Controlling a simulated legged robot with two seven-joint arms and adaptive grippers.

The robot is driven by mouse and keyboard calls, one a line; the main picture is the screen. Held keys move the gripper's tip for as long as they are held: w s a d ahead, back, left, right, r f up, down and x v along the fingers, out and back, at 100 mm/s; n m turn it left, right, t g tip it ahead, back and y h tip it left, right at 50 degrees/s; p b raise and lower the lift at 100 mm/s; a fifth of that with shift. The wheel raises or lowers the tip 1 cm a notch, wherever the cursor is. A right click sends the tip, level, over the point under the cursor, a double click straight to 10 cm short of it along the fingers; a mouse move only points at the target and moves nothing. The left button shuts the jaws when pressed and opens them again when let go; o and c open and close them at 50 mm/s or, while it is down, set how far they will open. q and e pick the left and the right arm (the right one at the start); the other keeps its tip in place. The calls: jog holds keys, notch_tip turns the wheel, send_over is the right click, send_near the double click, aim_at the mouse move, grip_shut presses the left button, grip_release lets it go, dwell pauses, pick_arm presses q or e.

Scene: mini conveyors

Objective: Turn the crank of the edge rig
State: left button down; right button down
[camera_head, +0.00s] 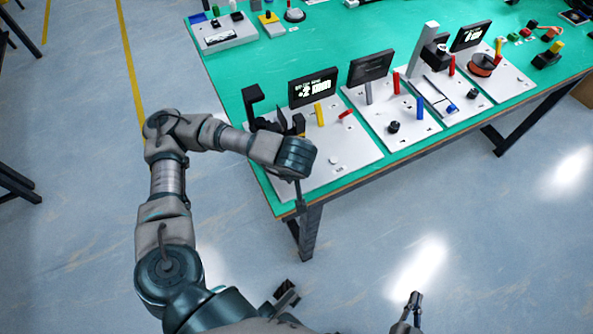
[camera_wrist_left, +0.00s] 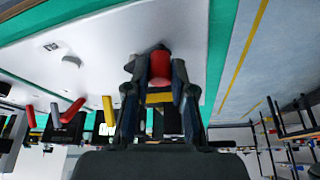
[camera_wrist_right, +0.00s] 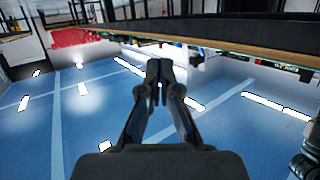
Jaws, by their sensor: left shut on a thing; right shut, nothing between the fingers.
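The leftmost rig is a white plate (camera_head: 350,150) at the table's corner, with a dark display (camera_head: 313,87), a black bracket (camera_head: 252,98) and a yellow post (camera_head: 319,115). My left gripper (camera_wrist_left: 159,75) is shut around a red cylindrical knob (camera_wrist_left: 160,66), which looks like the crank's handle. In the head view my left wrist hides most of that gripper and the knob. My right gripper (camera_head: 415,298) is low in front of the table, away from the rigs. In the right wrist view its fingers (camera_wrist_right: 158,75) are shut together and empty.
More white rigs with displays, including one with a blue post (camera_head: 420,107), stand to the right on the green table (camera_head: 300,40). A grey box (camera_head: 225,36) is at the back left. The floor in front of the table is clear.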

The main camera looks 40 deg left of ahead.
pick_arm(q)
jog(key=shift+w, duration=0.1)
pick_arm(e)
jog(key=shift+w+a+r+t, duration=0.1)
jog(key=shift+w+r+t, duration=0.05)
jog(key=shift+r+t, duration=0.2)
pick_arm(q)
jog(key=c, duration=1.3)
grip_release()
jog(key=o, duration=0.3)
jog(key=shift+w+f, duration=0.1)
pick_arm(e)
jog(key=shift+w, duration=0.2)
